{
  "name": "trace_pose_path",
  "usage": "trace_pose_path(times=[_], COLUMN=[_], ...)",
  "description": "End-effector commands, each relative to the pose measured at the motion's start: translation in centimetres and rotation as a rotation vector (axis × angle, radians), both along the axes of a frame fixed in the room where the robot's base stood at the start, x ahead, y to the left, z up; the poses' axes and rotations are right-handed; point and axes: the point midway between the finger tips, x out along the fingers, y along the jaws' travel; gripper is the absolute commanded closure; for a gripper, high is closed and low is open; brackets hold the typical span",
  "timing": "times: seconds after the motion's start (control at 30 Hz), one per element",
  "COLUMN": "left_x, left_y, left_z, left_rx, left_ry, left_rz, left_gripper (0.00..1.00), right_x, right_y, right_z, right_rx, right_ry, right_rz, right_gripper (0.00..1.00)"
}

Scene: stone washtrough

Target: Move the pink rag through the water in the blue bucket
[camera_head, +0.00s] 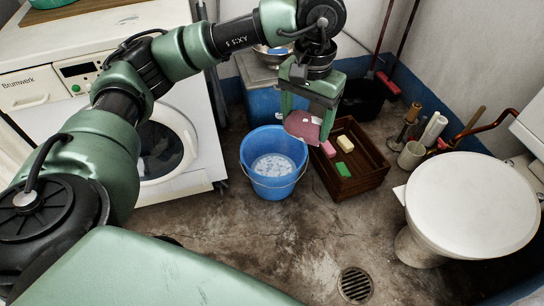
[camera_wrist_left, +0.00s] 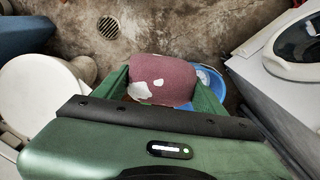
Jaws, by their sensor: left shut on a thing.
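My left gripper (camera_head: 309,115) is shut on the pink rag (camera_head: 302,126). The rag has white patches and hangs bunched between the fingers. The blue bucket (camera_head: 258,183) stands on the floor with pale, foamy-looking water (camera_head: 272,166) low inside it. In the head view the rag shows at the bucket's upper right rim, above it; I cannot tell the exact height. In the left wrist view the rag (camera_wrist_left: 163,80) sits between the fingers of the gripper (camera_wrist_left: 165,88) and hides most of the bucket (camera_wrist_left: 211,80) behind it. My right gripper is not in view.
A brown wooden crate (camera_head: 372,178) with soap bars and a green sponge (camera_head: 343,169) stands right of the bucket. A washing machine (camera_head: 205,165) is at left, a white toilet (camera_head: 470,205) at right. Open floor with a drain (camera_head: 355,285) lies in front.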

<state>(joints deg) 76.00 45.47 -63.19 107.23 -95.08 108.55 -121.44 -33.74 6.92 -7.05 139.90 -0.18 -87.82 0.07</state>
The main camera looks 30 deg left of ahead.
Motion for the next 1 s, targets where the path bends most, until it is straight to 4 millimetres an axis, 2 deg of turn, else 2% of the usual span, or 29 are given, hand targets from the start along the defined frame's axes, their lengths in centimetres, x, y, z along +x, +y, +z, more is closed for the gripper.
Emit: trace_pose_path(times=[0.27,0.7,1.0], left_x=[-0.1,-4.6,-5.0], left_y=[-0.1,-3.1,-3.4], left_z=[0.0,0.0,0.0], left_rx=[0.0,-0.001,-0.001], left_ry=[0.0,0.0,0.0], left_rz=[-0.001,-0.003,0.001], left_gripper=[0.78,0.78,0.78], right_x=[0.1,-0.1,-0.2], right_y=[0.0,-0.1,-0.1], right_z=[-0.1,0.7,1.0], right_rx=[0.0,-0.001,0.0], right_ry=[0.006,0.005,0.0], right_rz=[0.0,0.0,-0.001], right_gripper=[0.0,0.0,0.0])
